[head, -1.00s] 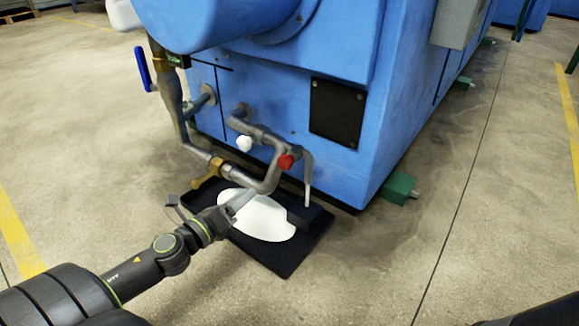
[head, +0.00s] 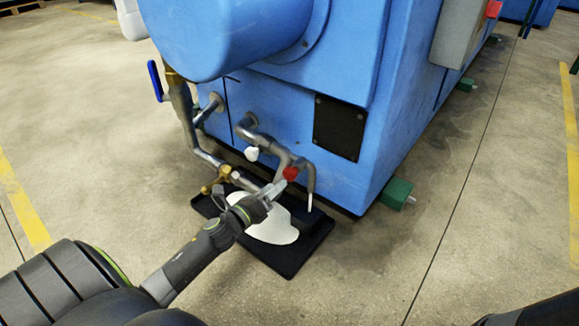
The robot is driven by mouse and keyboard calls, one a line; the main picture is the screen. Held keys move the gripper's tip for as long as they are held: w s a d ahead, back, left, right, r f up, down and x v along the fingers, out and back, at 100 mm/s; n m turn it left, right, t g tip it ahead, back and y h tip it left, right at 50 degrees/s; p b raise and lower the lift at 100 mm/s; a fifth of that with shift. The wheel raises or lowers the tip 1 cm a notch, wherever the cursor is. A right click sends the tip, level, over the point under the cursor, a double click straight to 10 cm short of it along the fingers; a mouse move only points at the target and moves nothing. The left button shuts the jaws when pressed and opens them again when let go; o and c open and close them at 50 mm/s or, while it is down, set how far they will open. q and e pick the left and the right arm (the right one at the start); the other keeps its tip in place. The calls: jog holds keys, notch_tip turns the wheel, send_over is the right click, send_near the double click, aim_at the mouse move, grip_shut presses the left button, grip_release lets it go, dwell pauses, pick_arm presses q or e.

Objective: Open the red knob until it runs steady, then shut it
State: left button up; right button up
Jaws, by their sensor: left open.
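The red knob (head: 290,173) sits on the grey pipework low on the front of the blue machine. A thin spout (head: 310,190) bends down to its right, with a white tip or stream at its lower end. My left gripper (head: 277,187) is open, its fingers just below and left of the red knob; I cannot tell whether they touch it. My right gripper is not in view.
A white knob (head: 251,153) and a brass valve (head: 217,181) are on the pipes left of the red knob. A blue lever (head: 155,81) stands higher at left. A green foot (head: 397,193) juts out at right. Concrete floor right of the tray is clear.

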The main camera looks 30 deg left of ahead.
aim_at(287, 176)
pick_arm(q)
jog(key=w, duration=0.8)
jog(key=shift+d, duration=0.35)
jog(key=shift+c, duration=0.5)
jog(key=c, duration=0.6)
jog(key=shift+p, duration=0.3)
